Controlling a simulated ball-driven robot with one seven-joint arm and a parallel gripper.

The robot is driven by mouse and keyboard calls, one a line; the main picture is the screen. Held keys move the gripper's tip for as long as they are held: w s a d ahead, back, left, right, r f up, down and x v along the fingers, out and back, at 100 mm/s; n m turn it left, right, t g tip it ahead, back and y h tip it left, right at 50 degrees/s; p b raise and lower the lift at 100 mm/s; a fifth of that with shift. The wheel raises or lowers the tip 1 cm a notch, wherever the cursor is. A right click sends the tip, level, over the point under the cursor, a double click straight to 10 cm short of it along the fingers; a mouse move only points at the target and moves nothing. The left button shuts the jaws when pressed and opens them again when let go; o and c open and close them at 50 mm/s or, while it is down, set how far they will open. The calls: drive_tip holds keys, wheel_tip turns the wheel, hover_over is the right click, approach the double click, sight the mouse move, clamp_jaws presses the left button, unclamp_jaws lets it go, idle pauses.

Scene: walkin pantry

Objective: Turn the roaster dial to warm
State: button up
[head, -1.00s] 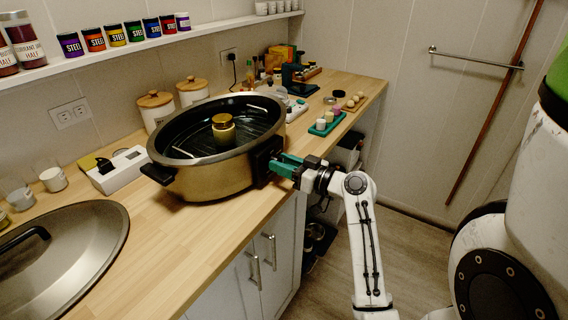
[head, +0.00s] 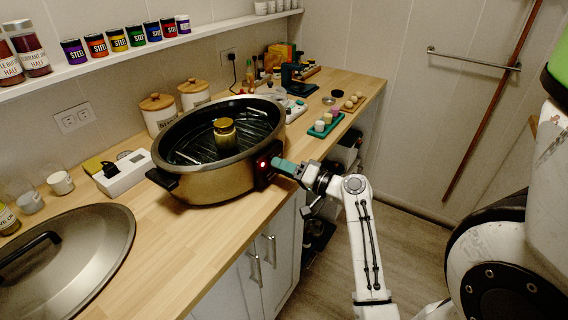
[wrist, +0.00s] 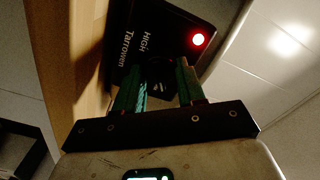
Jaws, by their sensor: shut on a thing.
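The roaster (head: 210,182) is a gold-brown oval pan with dark handles, standing uncovered on the counter. A jar with a gold lid (head: 224,134) stands inside it. On its right end is a black control panel (head: 263,171), with a lit red lamp (wrist: 198,39) and the words HIGH and Tarrowen in the wrist view. My gripper (head: 277,164), with green fingers, is at this panel. In the wrist view my gripper (wrist: 158,68) is shut on the dark dial (wrist: 160,76). The dial's pointer and the warm mark cannot be made out.
The roaster lid (head: 70,262) lies at the counter's left front. A green tray (head: 327,124) with small items lies to the right. The floor beside my arm is clear.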

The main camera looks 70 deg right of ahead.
drive_tip(key=shift+m+p, duration=0.55)
drive_tip(key=shift+m, duration=0.55)
drive_tip(key=shift+f, duration=0.1)
drive_tip(key=o, duration=1)
drive_tip(key=shift+s, duration=0.1)
drive_tip(key=b+v, duration=0.2)
drive_tip(key=v, duration=0.8)
drive_tip(key=shift+s, duration=0.35)
